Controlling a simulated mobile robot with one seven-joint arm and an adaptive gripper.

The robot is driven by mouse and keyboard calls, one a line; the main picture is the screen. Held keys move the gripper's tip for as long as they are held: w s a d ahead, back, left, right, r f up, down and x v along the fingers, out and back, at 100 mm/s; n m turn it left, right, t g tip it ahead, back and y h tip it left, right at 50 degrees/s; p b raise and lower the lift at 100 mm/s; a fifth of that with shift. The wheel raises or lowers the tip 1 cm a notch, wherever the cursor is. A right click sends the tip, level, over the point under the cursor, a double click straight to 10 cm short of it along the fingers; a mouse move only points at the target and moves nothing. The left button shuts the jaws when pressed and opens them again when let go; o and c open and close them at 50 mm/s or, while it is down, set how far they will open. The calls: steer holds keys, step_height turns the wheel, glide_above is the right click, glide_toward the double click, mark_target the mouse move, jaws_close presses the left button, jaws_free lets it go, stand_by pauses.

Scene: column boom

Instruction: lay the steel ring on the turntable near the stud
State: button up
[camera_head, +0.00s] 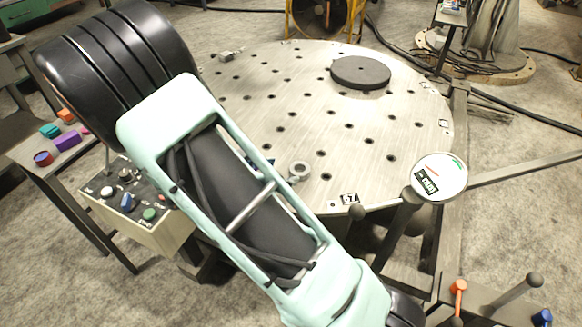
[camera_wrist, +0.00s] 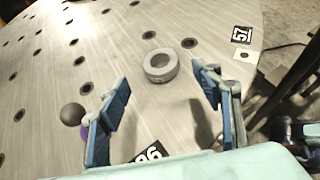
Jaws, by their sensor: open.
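The steel ring (camera_wrist: 148,72) is a thick grey ring with a hole. It lies flat on the turntable (camera_wrist: 205,20) in the wrist view, just beyond my fingertips and roughly in line with the gap between them. In the head view a grey ring (camera_head: 291,178) lies near the turntable's front edge, beside my arm. My gripper (camera_wrist: 163,90) is open and empty, its blue fingers apart and not touching the ring. I cannot make out the stud for certain; a dark ball (camera_wrist: 72,114) shows left of my fingers.
A dark round disc (camera_head: 361,73) lies at the turntable's back right. A dial gauge (camera_head: 440,174) stands at the right edge. A control box (camera_head: 150,217) and a side table with coloured pieces (camera_head: 67,141) stand at the left. Much of the holed plate is clear.

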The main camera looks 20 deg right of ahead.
steer(key=v, duration=0.4)
steer(key=shift+s+a+r, duration=0.1)
steer(key=shift+a+r, duration=0.05)
steer(key=shift+a, duration=0.05)
